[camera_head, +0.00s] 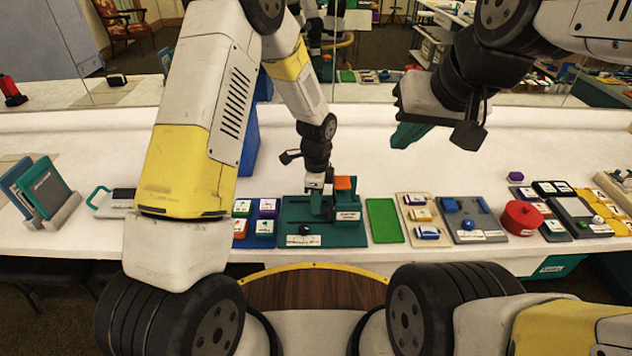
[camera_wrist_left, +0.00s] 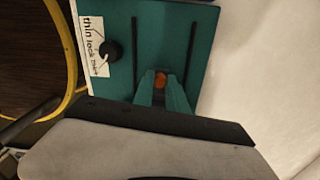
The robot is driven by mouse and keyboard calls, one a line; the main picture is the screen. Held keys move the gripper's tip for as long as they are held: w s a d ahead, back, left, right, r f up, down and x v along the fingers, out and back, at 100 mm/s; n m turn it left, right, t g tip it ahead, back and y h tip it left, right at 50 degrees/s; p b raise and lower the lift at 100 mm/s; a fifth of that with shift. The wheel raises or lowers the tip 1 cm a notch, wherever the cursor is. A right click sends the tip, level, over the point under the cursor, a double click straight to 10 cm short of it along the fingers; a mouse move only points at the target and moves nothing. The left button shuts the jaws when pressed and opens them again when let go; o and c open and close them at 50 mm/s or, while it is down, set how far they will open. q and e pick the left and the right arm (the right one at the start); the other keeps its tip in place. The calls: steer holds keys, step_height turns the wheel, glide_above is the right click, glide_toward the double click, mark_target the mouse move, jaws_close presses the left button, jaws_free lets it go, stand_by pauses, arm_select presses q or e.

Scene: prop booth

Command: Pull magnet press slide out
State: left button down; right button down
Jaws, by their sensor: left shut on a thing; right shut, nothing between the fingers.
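The magnet press is a teal board (camera_head: 292,213) on the white table, with a white label, a black knob (camera_head: 304,228) and an orange block (camera_head: 344,184) standing at its back right. The left wrist view shows its teal plate (camera_wrist_left: 150,30) with two dark slots and the black knob (camera_wrist_left: 110,50) on a label. My left gripper (camera_head: 328,212) points down over the board. Its teal fingertips are shut on a small orange piece (camera_wrist_left: 160,79); the fingers hide much of it. My right gripper (camera_head: 405,138) is raised above the table at the right, shut and empty.
A blue board with picture blocks (camera_head: 254,227) lies left of the press, and a green tray (camera_head: 384,220) lies right of it. Further right are a beige board (camera_head: 424,220) and a red round container (camera_head: 521,218). The table behind is mostly clear; a mirror stands at the back.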

arm_select(q)
steer(key=a, duration=0.9)
steer(key=shift+a, duration=0.2)
steer(key=shift+w+a, duration=0.1)
steer(key=c, duration=1.3)
jaws_free()
steer(key=shift+r, duration=3.95)
